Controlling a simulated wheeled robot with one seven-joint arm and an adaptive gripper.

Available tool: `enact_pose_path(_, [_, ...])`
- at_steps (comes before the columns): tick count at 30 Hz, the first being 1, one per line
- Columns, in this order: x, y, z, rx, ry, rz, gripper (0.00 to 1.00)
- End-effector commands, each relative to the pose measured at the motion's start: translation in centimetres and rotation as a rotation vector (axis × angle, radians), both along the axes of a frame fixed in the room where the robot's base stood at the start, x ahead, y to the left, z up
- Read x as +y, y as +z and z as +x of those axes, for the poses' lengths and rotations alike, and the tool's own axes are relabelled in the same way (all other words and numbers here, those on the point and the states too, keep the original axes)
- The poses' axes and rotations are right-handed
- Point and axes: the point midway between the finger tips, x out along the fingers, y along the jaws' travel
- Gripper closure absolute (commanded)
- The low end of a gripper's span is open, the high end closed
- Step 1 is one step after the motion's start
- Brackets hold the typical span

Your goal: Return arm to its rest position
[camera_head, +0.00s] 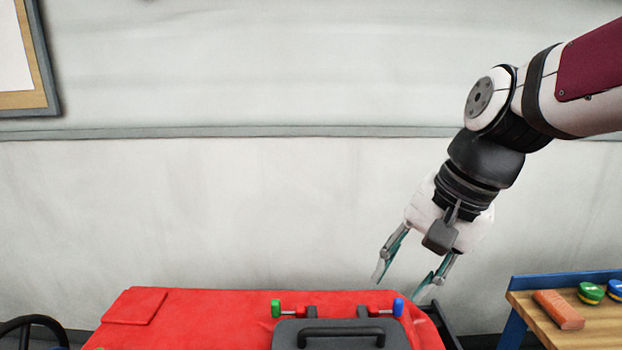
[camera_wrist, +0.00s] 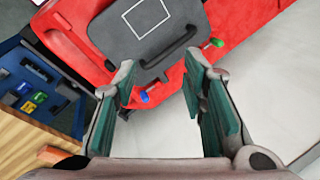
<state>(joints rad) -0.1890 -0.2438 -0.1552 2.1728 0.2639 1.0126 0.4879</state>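My gripper (camera_head: 405,270) hangs from my arm at the right of the head view, above the right end of the red scrubber (camera_head: 210,315). Its two fingers are spread apart and point down and to the left. In the wrist view my gripper (camera_wrist: 162,95) shows teal finger pads with an empty gap between them. The scrubber's grey lid (camera_head: 345,335) has a black handle. A green-tipped lever (camera_head: 276,309) and a blue-tipped lever (camera_head: 398,307) sit at the lid's back edge. The wrist view also shows the blue tip (camera_wrist: 144,97) and the green tip (camera_wrist: 217,42).
A wooden table with a blue rim (camera_head: 563,278) stands at the lower right. It holds a reddish-brown block (camera_head: 558,309) and green and blue round items (camera_head: 590,292). A pale wall (camera_head: 200,210) stands behind. A framed board (camera_head: 25,60) hangs at the upper left.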

Motion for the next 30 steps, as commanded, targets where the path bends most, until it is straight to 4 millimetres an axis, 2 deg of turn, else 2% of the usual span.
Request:
enact_pose_path(1, [-0.9, 0.3, -1.8, -0.037, 0.049, -0.032, 0.62])
enact_pose_path(6, [-3.2, -0.2, -7.0, -0.137, 0.233, -0.170, 0.62])
enact_pose_path(12, [-5.4, -1.6, -11.7, -0.210, 0.409, -0.333, 0.62])
enact_pose_path(18, [-6.4, -2.5, -13.6, -0.232, 0.491, -0.417, 0.62])
enact_pose_path(30, [-6.5, -2.5, -13.8, -0.233, 0.501, -0.425, 0.62])
